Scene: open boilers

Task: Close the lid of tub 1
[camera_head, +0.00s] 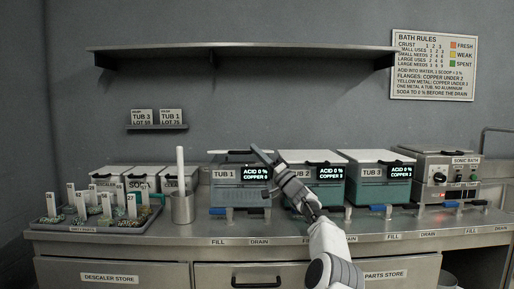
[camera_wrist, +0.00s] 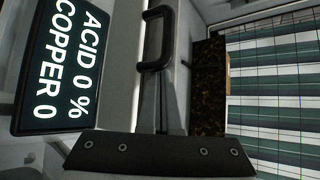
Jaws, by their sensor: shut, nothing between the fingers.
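Tub 1 (camera_head: 228,196) is the leftmost of three teal tubs on the steel counter. Its white lid (camera_head: 226,152) looks roughly level over the top; I cannot tell whether it is fully down. My gripper (camera_head: 258,150) is shut and empty at the right front of tub 1's lid, partly hiding that corner. Contact with the lid cannot be judged.
Tub 2 (camera_head: 326,192) and tub 3 (camera_head: 372,190) stand to the right, with the sonic bath (camera_head: 447,180) beyond. A metal beaker (camera_head: 183,208) with a white rod stands left of tub 1. A parts tray (camera_head: 95,218) is farther left. A shelf (camera_head: 240,48) hangs above.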

